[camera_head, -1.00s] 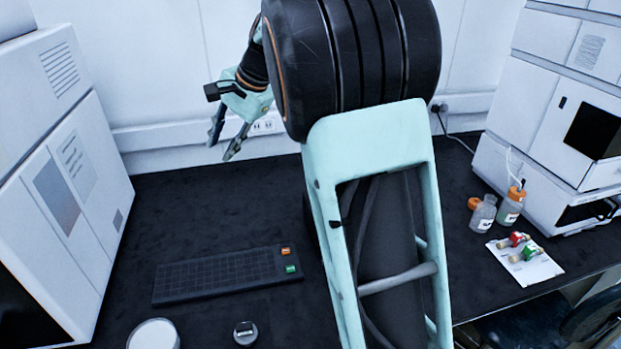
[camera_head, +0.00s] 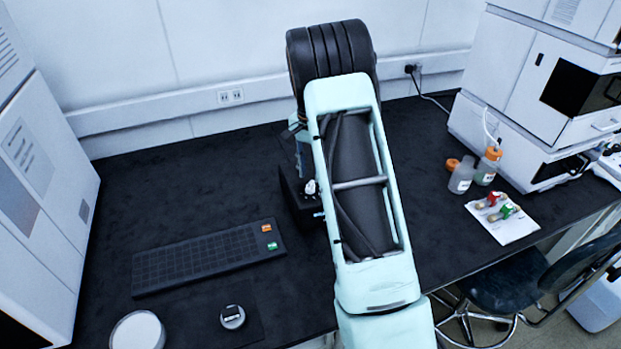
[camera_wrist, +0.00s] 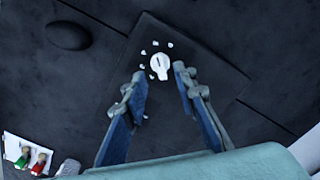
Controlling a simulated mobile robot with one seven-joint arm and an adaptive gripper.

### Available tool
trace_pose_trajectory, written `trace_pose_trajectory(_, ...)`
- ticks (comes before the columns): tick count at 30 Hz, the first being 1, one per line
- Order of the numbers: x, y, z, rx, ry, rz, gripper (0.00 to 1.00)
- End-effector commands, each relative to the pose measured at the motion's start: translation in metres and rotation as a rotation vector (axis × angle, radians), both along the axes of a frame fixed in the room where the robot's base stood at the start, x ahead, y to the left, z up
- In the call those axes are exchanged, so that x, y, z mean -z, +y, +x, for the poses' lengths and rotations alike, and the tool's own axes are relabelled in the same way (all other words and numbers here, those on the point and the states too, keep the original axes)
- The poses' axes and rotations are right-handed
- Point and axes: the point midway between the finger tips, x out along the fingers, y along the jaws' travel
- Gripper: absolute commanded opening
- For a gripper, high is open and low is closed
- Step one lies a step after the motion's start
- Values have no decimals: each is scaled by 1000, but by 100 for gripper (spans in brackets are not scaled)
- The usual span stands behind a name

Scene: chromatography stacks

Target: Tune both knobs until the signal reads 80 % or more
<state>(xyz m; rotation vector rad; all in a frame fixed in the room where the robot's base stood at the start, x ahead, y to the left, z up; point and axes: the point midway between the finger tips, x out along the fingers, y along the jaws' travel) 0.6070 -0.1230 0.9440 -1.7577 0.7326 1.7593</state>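A white knob (camera_wrist: 159,65) with a ring of small white marks sits on a dark box (camera_wrist: 205,72) in the wrist view. My gripper (camera_wrist: 159,76) is open, its two blue-padded fingers apart on either side of the knob in that view. I cannot tell how far above the knob the fingertips are. In the head view the dark box (camera_head: 292,200) is partly hidden behind my arm, and the white knob (camera_head: 310,187) just shows at its edge. My gripper is mostly hidden there. A second knob and a signal reading cannot be made out.
A small round dark item (camera_head: 232,317) and a white disc (camera_head: 138,331) are in front. Bottles (camera_head: 461,178) and a white sheet (camera_head: 512,229) with coloured fittings lie right. White instruments flank the bench.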

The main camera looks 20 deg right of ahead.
Motion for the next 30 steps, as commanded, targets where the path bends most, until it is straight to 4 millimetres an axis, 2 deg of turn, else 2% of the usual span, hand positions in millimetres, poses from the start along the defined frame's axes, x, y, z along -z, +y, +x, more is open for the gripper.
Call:
trace_pose_trajectory(1,9,0,-1,0,4,1,26)
trace_pose_trajectory(6,28,0,0,0,1,1,26)
trace_pose_trajectory(17,35,0,0,0,-2,1,26)
trace_pose_trajectory(18,35,0,0,0,-1,1,25)
trace_pose_trajectory(25,35,0,0,0,-1,1,0)
trace_pose_trajectory(30,35,0,0,0,-1,1,0)
